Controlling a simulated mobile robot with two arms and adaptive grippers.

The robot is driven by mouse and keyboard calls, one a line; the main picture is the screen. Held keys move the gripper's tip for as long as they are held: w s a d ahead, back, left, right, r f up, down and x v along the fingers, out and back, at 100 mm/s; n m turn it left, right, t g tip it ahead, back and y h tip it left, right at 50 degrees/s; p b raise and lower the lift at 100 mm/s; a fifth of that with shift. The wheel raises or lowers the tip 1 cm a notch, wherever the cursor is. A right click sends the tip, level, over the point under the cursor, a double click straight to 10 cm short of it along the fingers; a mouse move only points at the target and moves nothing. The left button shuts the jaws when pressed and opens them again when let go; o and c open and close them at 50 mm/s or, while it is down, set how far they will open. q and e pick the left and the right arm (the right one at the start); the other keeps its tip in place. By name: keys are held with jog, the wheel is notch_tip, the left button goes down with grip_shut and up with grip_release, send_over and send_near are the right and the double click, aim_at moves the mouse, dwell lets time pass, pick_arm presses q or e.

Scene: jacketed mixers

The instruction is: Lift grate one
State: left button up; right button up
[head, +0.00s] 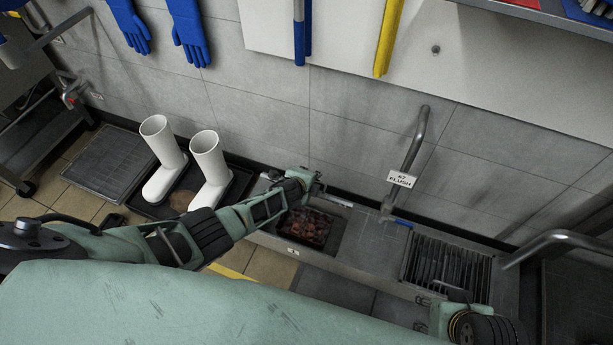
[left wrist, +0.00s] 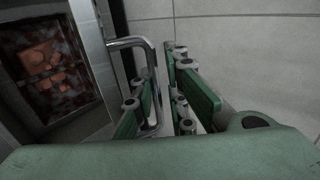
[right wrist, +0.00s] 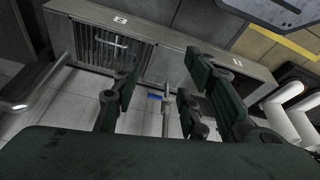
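My left gripper (head: 308,182) is at the back of an open pit (head: 302,228) holding dark reddish lumps. In the left wrist view its fingers (left wrist: 160,75) are close together on both sides of a bent metal handle (left wrist: 130,42); whether they press on it is unclear. The handle joins a metal strip (left wrist: 88,35) beside the pit. The strip seems to be grate one (head: 339,201), standing raised and seen nearly edge-on behind the pit. My right gripper (right wrist: 162,80) is open and empty in the air; in the head view only part of it (head: 455,318) shows, at the bottom.
A slotted grate (head: 445,268) lies in the trough to the right, its handle at the front. A tagged pipe (head: 415,145) rises behind the trough, a blue lever (head: 404,223) at its foot. White boots (head: 207,168) stand left. The wall (head: 290,135) is close behind.

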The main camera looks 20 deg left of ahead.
pick_arm(q)
jog(key=shift+w+a, duration=0.15)
jog(key=shift+a, duration=0.15)
jog(key=shift+r+p, duration=0.1)
jog(key=shift+p, duration=0.2)
jog(key=shift+d+r+p, duration=0.2)
jog(key=shift+r+p, duration=1.05)
jog(key=shift+p, duration=0.75)
pick_arm(e)
jog(key=shift+f+g, duration=0.5)
jog(key=shift+f, duration=6.6)
pick_arm(q)
jog(key=shift+s+d+r+p, duration=0.1)
jog(key=shift+s+r+p, duration=0.15)
jog(key=shift+r+p, duration=0.5)
jog(key=shift+s+r+p, duration=0.25)
jog(key=shift+r+p, duration=0.05)
jog(key=shift+r, duration=0.05)
jog(key=shift+s+r+p, duration=0.35)
jog(key=shift+r+p, duration=0.25)
jog(key=shift+p, duration=0.2)
jog(key=shift+s+r+p, duration=0.3)
jog(key=shift+r+p, duration=0.25)
jog(key=shift+p, duration=0.25)
pick_arm(e)
jog(key=s+d+f+g, duration=0.1)
jog(key=s+f, duration=1.2)
jog(key=shift+d, duration=0.3)
jog(key=shift+s+f, duration=0.1)
jog(key=shift+s, duration=0.1)
